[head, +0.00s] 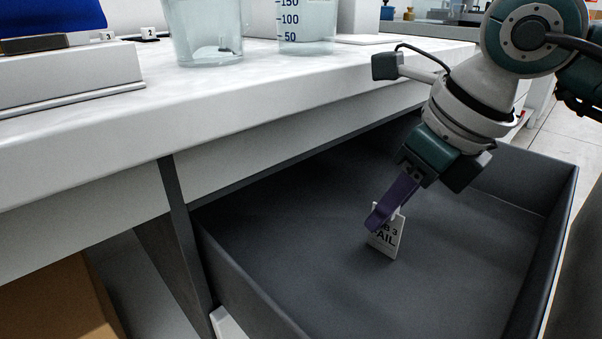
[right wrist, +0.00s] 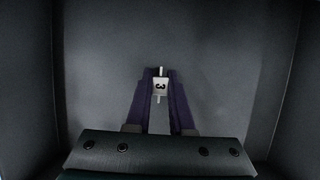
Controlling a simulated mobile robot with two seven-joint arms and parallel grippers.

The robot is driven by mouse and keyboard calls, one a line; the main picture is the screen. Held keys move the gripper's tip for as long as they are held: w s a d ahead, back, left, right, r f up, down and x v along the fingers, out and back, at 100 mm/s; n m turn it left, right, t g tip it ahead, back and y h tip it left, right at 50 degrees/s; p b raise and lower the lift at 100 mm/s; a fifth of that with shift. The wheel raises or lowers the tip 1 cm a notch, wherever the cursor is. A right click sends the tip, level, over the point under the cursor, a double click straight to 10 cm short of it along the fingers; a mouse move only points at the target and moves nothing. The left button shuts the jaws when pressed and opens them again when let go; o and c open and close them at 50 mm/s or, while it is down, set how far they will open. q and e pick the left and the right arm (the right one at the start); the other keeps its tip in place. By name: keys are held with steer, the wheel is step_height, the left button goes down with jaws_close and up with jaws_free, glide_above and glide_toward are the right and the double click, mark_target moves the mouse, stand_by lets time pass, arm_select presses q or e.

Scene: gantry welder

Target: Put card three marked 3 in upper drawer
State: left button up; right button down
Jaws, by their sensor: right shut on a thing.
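A white card (head: 386,240) with printed text, partly readable as "3" and "AIL", is upright and slightly tilted inside the open dark grey drawer (head: 480,265). My right gripper (head: 388,212) reaches down into the drawer with its purple fingers shut on the card's top. I cannot tell whether the card's lower edge touches the drawer floor. In the right wrist view the fingers (right wrist: 160,90) close on a small white piece marked 3 (right wrist: 160,86), with the drawer floor behind. My left gripper is not in view.
The white worktop (head: 200,110) overhangs the drawer. The drawer floor around the card is clear.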

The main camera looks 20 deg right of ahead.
steer(key=c, duration=0.8)
jaws_free()
steer(key=shift+r, duration=0.2)
steer(key=p+v, duration=0.4)
steer(key=v, duration=0.8)
steer(key=shift+f, duration=0.1)
